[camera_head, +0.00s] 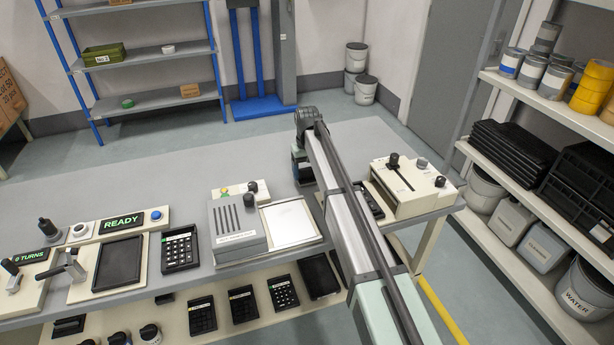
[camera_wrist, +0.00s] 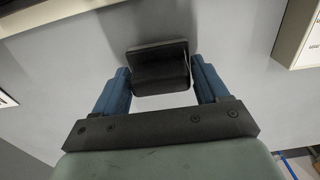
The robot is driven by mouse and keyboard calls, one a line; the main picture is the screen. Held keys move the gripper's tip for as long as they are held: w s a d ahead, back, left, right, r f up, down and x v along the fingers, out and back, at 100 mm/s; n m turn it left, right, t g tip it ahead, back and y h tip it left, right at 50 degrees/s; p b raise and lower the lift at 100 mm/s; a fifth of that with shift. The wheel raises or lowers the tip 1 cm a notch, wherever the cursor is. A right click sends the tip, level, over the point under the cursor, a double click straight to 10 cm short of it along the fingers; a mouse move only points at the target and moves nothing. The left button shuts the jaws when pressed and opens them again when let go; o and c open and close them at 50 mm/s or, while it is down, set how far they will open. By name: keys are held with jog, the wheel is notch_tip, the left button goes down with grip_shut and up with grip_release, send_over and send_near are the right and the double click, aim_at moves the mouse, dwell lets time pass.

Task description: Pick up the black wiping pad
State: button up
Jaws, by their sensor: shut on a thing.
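The black wiping pad (camera_wrist: 160,72) is in the wrist view, a dark block between the two blue fingers of my gripper (camera_wrist: 159,78). The fingers are shut on its sides. Grey tabletop shows behind it; I cannot tell whether the pad touches the table. The pad cannot be made out there.
Left of my arm on the table are a grey ribbed box (camera_head: 237,222), a pale plate (camera_head: 290,222) and a keypad (camera_head: 180,248). A cream box with knobs (camera_head: 412,187) stands close on the right. The table's back left (camera_head: 130,175) is clear.

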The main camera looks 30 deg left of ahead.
aim_at(307, 169)
notch_tip(307, 169, up, 10)
jog(key=shift+r, duration=0.1)
dwell(0.5)
